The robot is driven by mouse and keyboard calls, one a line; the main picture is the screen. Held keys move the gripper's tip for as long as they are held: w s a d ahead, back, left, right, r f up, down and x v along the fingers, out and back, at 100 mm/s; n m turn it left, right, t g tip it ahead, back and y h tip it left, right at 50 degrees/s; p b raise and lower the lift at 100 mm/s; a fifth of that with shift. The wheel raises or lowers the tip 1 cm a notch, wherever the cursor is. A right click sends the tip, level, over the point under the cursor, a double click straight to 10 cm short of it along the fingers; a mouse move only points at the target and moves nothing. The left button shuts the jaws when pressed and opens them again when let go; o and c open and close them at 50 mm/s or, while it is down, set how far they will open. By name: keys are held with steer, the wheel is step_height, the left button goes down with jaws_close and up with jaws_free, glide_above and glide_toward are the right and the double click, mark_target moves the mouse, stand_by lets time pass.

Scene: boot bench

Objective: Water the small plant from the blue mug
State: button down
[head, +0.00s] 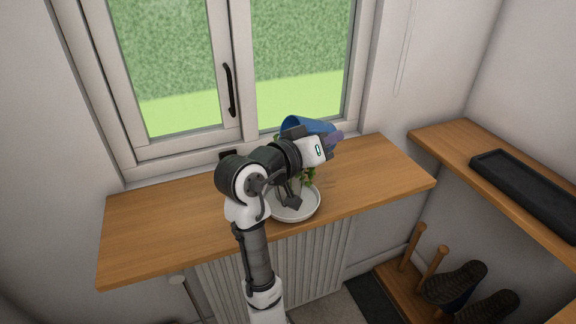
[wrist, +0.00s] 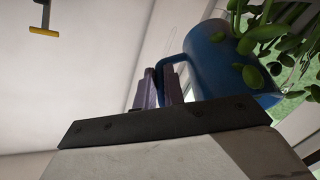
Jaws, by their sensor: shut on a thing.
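The blue mug (head: 308,124) is held up in the air above the wooden shelf by the window, and looks tilted well over. My gripper (head: 334,138) is shut on its handle; in the wrist view the fingers (wrist: 160,88) close at the handle of the mug (wrist: 205,62). The small plant (head: 308,176) stands below the mug and is partly hidden by my arm. It sits over a white dish (head: 296,213). In the wrist view its green leaves (wrist: 262,40) overlap the mug's end.
The wooden shelf (head: 150,235) is bare at left and right. The window, with its black handle (head: 229,90), is close behind. At right a wooden ledge (head: 455,140) carries a black tray (head: 525,185). Boots (head: 455,285) hang on a peg rack below. A radiator (head: 325,255) is under the shelf.

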steer(key=shift+w+d+r+h+b, duration=0.2)
steer(key=shift+w+d+h+b, duration=0.1)
steer(key=shift+w+d+b, duration=0.2)
stand_by(0.9)
steer(key=shift+d+r+p, duration=0.1)
steer(key=shift+r+p, duration=0.15)
steer(key=shift+p, duration=0.7)
steer(key=shift+w+d+f+y+p, duration=0.1)
steer(key=shift+d+f+y+p, duration=0.1)
steer(key=shift+y+p, duration=0.5)
steer(key=p, duration=0.1)
steer(key=f+g+p, duration=0.1)
steer(key=p, duration=0.1)
steer(key=shift+d+m+g+y, duration=0.25)
steer(key=shift+m+g+y, duration=0.05)
steer(key=shift+y, duration=0.1)
steer(key=shift+w+d+f+g+y+b, duration=0.25)
steer(key=shift+g+y+b, duration=0.3)
steer(key=shift+y, duration=0.35)
steer(key=shift+r+m, duration=0.15)
steer(key=shift+m, duration=0.15)
steer(key=shift+w+d+r+g+y, duration=0.1)
steer(key=shift+d+g+y, duration=0.15)
steer(key=shift+y, duration=0.15)
